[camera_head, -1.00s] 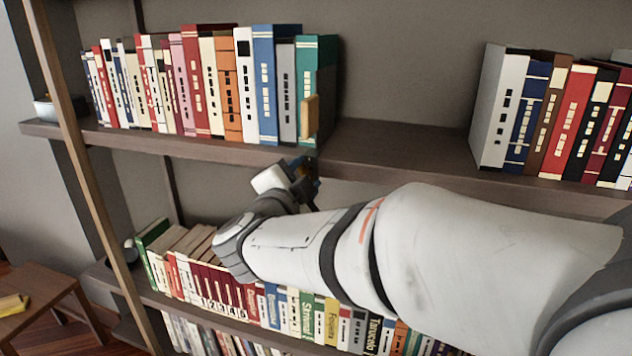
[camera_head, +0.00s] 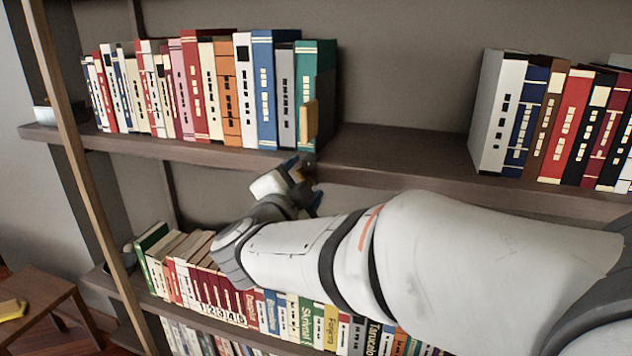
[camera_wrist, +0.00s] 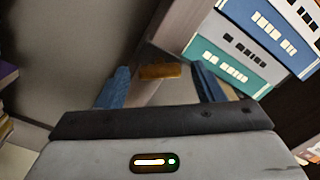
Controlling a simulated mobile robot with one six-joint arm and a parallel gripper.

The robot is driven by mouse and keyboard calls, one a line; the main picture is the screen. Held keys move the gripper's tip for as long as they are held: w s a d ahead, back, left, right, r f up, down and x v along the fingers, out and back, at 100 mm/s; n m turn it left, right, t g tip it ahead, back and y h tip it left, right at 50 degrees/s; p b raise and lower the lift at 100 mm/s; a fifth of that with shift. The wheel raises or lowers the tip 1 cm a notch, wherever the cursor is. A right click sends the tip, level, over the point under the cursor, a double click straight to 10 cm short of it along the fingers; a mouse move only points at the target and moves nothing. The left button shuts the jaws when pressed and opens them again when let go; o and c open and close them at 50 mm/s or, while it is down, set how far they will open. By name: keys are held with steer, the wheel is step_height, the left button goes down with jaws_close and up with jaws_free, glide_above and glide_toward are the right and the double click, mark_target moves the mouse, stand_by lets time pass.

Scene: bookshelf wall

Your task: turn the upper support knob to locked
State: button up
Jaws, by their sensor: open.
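A tan, upright block that looks like the upper support knob (camera_head: 308,121) sits at the right end of the upper left book row, beside the teal book (camera_head: 313,80). In the wrist view the knob (camera_wrist: 160,71) shows as a golden-brown bar lying across the gap between my blue fingertips, beyond them. My gripper (camera_head: 304,180) is open and empty, just below and in front of the upper shelf edge. In the wrist view my gripper (camera_wrist: 161,86) has its two fingers apart, one on each side of the knob's line. I see no contact.
The upper shelf (camera_head: 385,150) has a bare stretch right of the knob, up to a second book row (camera_head: 550,120). Its front edge is close to my gripper. A lower shelf of books (camera_head: 240,295) lies beneath my arm. A wooden post (camera_head: 85,170) stands at the left.

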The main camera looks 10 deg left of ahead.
steer(key=s, duration=0.7)
steer(key=shift+s+a+p, duration=0.3)
steer(key=shift+s+p, duration=0.05)
steer(key=shift+s, duration=0.1)
